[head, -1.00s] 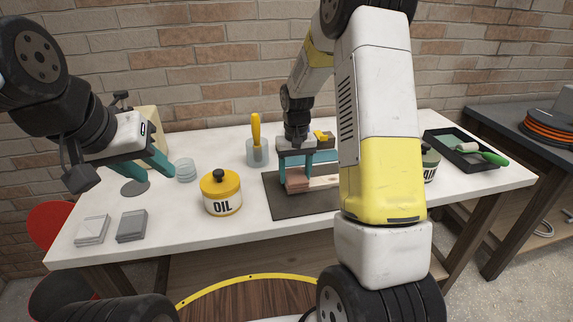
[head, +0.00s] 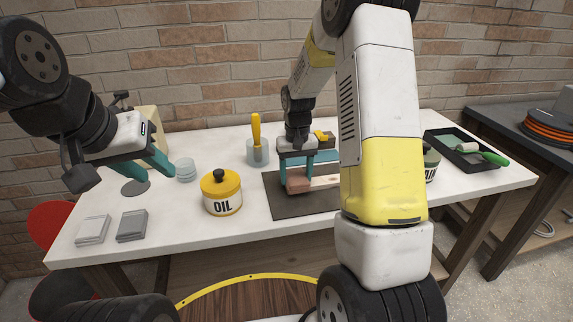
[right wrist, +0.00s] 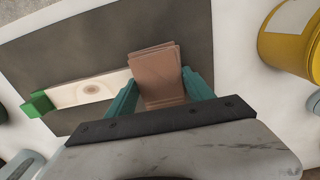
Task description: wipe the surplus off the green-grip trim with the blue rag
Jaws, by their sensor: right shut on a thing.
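A brown, layered pad like a folded cloth (right wrist: 158,76) is between the teal fingers of my right gripper (right wrist: 160,93), which is shut on it. No blue rag shows. In the head view the pad (head: 298,182) is low over the mat, at the left part of the pale wooden trim (head: 325,181). In the right wrist view the trim (right wrist: 88,90) has a green grip (right wrist: 38,104) at its left end and runs up to the pad; whether they touch is unclear. My left gripper (head: 148,170) looks open and empty over the table's left side.
A dark mat (head: 285,205) lies under the trim. A yellow oil pot (head: 222,195) stands left of it, with a cup holding a yellow-handled tool (head: 257,150) behind. Two grey stacks (head: 132,225) lie at the left front. A black tray (head: 462,150) is at the right.

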